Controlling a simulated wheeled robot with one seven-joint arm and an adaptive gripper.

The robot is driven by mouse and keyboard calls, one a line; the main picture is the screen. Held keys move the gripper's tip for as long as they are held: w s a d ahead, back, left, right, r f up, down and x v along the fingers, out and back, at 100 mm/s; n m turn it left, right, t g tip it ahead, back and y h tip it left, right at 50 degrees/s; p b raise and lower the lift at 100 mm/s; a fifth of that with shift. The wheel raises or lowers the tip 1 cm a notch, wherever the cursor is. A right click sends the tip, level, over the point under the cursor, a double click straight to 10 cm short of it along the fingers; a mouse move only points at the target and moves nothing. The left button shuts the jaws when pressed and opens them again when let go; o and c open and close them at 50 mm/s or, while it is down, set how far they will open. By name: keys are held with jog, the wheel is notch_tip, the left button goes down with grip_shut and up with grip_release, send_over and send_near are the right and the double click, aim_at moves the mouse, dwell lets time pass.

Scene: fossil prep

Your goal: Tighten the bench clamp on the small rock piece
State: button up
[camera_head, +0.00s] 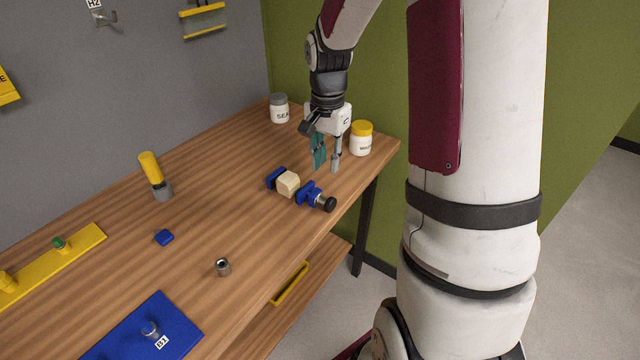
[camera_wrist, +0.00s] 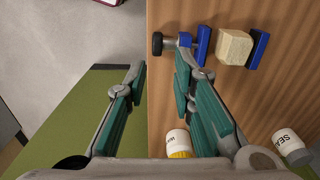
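The small rock piece (camera_head: 288,183) is a pale beige block between the blue jaws of the bench clamp (camera_head: 308,193) on the wooden bench. In the wrist view, the rock (camera_wrist: 234,47) is close to the far jaw (camera_wrist: 259,50). A narrow gap shows between the rock and the screw-side jaw (camera_wrist: 203,46). The clamp's black knob (camera_head: 327,204) faces the front edge; it also shows in the wrist view (camera_wrist: 157,44). My gripper (camera_head: 327,167) is open and empty, pointing down above the bench behind the clamp. Its teal-padded fingers are apart from the clamp.
A yellow-lidded jar (camera_head: 360,139) stands close beside my gripper, and a grey-lidded jar (camera_head: 279,109) farther back. A yellow-handled tool (camera_head: 154,177), a small blue block (camera_head: 164,237) and a metal cylinder (camera_head: 223,267) are on the left. Bench around the clamp is clear.

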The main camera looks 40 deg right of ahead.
aim_at(329, 201)
jog(key=f, duration=0.4)
jog(key=f+p, duration=0.1)
jog(key=f, duration=0.9)
jog(key=shift+d+f, duration=0.2)
jog(key=shift+d, duration=0.2)
grip_shut()
